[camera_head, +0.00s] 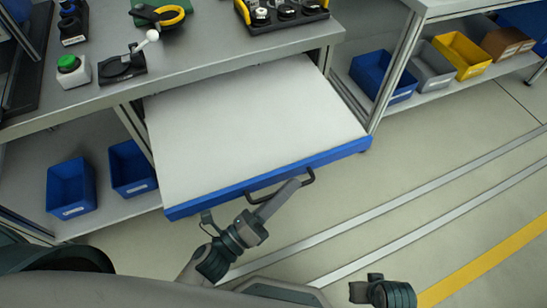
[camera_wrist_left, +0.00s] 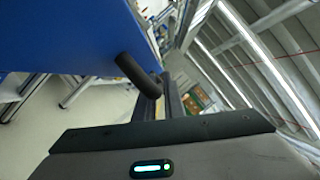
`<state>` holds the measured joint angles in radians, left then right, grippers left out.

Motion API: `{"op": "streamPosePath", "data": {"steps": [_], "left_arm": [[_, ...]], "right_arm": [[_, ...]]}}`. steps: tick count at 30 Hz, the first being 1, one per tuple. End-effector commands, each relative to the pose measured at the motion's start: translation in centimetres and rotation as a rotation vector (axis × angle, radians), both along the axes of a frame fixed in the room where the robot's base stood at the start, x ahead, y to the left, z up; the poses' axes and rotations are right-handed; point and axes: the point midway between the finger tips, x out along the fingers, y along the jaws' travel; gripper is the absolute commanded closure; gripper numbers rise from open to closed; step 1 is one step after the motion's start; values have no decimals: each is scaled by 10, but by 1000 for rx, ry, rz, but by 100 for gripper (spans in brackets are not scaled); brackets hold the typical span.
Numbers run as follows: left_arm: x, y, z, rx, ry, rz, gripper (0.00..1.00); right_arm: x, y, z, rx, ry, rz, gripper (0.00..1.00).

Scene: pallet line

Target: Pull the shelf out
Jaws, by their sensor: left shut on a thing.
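The shelf (camera_head: 250,128) is a pale flat panel with a blue front edge (camera_head: 225,201). It sticks well out from under the grey workbench in the head view. A dark curved handle (camera_head: 304,183) sits on the blue edge, and it also shows in the left wrist view (camera_wrist_left: 138,75) against the blue front. My left gripper (camera_head: 287,192) is shut on the handle. The shelf's rear part is hidden under the bench top. Part of my right gripper (camera_head: 365,291) shows low in the head view, clear of the shelf; its fingers cannot be made out.
The workbench top (camera_head: 205,62) carries a green button box (camera_head: 72,70) and several tools. Blue bins (camera_head: 71,187) stand on a lower shelf at left. Blue, grey and yellow bins (camera_head: 462,55) stand at right. The floor (camera_head: 440,150) in front and right is clear, with painted lines.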

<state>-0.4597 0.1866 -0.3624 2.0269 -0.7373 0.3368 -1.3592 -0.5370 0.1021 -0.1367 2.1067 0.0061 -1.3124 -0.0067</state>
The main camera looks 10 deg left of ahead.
Motion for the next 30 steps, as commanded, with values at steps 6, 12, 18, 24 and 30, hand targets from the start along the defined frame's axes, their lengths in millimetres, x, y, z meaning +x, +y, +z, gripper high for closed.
{"op": "streamPosePath", "data": {"steps": [6, 12, 18, 24, 30], "left_arm": [[-32, -22, -1, 0, 1, 1, 100], [-42, -28, 0, 1, 0, -1, 100], [-43, -29, -1, 1, 0, -3, 100], [-43, -29, -1, 1, 1, -4, 83], [-42, -28, -1, 0, 0, -2, 83]], "right_arm": [[-1, 0, 4, 0, 0, 0, 100], [-2, 0, 5, 0, 1, 0, 100], [-2, 0, 5, 0, 1, 0, 100], [-2, 0, 5, 0, 1, 0, 100], [-2, 0, 5, 0, 1, -1, 100]]}}
